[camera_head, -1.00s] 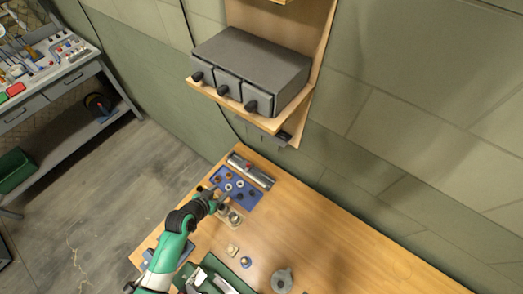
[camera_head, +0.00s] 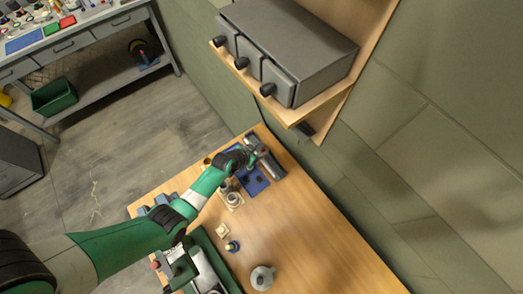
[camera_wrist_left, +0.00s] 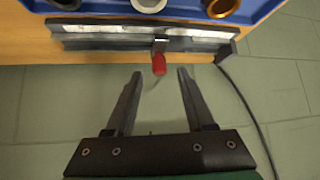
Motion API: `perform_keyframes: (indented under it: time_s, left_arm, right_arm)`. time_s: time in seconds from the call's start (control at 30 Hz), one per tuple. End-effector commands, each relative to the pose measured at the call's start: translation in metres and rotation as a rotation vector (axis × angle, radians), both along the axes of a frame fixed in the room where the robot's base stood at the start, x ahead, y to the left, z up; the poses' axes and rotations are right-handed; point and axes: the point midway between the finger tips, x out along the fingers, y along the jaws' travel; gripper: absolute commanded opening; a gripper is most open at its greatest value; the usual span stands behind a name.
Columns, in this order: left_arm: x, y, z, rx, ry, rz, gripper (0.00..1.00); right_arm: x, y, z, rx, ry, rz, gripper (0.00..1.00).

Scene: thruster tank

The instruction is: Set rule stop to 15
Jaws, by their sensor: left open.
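The rule (camera_wrist_left: 100,40) is a long grey metal bar at the back edge of the wooden table, and its scale cannot be read. Its stop (camera_wrist_left: 159,63) has a red knob and sits a little right of the bar's middle in the left wrist view. My left gripper (camera_wrist_left: 160,74) is open, with one finger on either side of the red knob's line and the knob just ahead, near the fingertips. I cannot tell whether they touch it. In the head view my left gripper (camera_head: 254,153) reaches the rule (camera_head: 271,165) and hides part of it. My right gripper is not in view.
A blue tray (camera_head: 257,187) with round parts lies beside the rule. A green case (camera_head: 206,258), a small metal pot (camera_head: 262,278) and small parts stand nearer. A shelf with grey drawers (camera_head: 285,50) hangs above. The table's right side is clear.

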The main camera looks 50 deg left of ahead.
Motion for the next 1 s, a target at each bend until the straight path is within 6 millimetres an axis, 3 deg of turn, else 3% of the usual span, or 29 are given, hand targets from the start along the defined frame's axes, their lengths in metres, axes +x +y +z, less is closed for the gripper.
perform_keyframes:
  time_s: [0.1,0.47,0.77,1.0]
  left_arm:
    - [0.0106,0.001,-0.0136,0.0,0.0,0.0,0.54]
    - [0.0149,0.0016,-0.0147,0.0,0.0,0.0,0.54]
    - [0.0147,0.0016,-0.0148,0.0,0.0,0.0,0.0]
    - [0.0147,0.0016,-0.0148,0.0,0.0,0.0,0.0]
  right_arm:
    - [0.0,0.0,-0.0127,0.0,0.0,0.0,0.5]
    - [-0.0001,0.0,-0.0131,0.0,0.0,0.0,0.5]
    - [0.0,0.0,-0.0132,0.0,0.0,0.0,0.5]
    - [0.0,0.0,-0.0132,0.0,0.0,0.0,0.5]
